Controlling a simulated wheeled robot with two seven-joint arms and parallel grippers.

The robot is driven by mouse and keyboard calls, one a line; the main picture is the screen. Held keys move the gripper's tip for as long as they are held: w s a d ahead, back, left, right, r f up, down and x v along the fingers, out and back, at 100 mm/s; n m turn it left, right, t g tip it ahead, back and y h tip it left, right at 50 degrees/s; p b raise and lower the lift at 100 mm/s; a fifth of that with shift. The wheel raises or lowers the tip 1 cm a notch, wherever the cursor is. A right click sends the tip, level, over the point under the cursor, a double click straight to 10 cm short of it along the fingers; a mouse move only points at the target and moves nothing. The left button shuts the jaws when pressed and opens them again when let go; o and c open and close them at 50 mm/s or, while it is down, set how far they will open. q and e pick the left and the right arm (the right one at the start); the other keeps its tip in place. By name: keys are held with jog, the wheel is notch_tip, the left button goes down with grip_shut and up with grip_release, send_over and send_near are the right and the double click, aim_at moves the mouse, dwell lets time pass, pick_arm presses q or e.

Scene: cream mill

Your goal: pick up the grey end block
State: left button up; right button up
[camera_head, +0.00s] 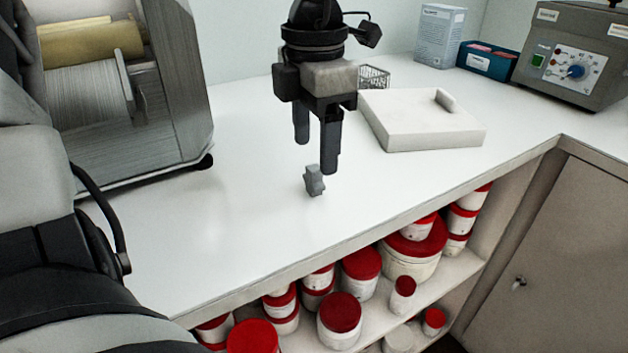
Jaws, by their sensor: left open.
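The grey end block (314,180) is a small notched piece standing on the white counter (240,190), near the middle of the view. My left gripper (316,157) hangs over the counter just above and behind the block, fingers pointing down. Its two dark fingers are apart and nothing shows between them. The right fingertip is close to the block in the picture; I cannot tell the exact gap. My right gripper is not visible.
A mill with rollers (95,60) stands at the left. A white slab (425,130) with a grey piece (445,99) lies right of the gripper. A wire basket (374,77), boxes and a control unit (570,60) stand behind. Red-lidded jars (340,314) fill the shelf below.

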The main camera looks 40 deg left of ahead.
aim_at(314, 167)
pick_arm(q)
notch_tip(314, 167, down, 5)
jog(key=shift+a, duration=0.15)
jog(key=c, duration=1.1)
jog(key=shift+w, duration=0.1)
jog(key=shift+r, duration=0.15)
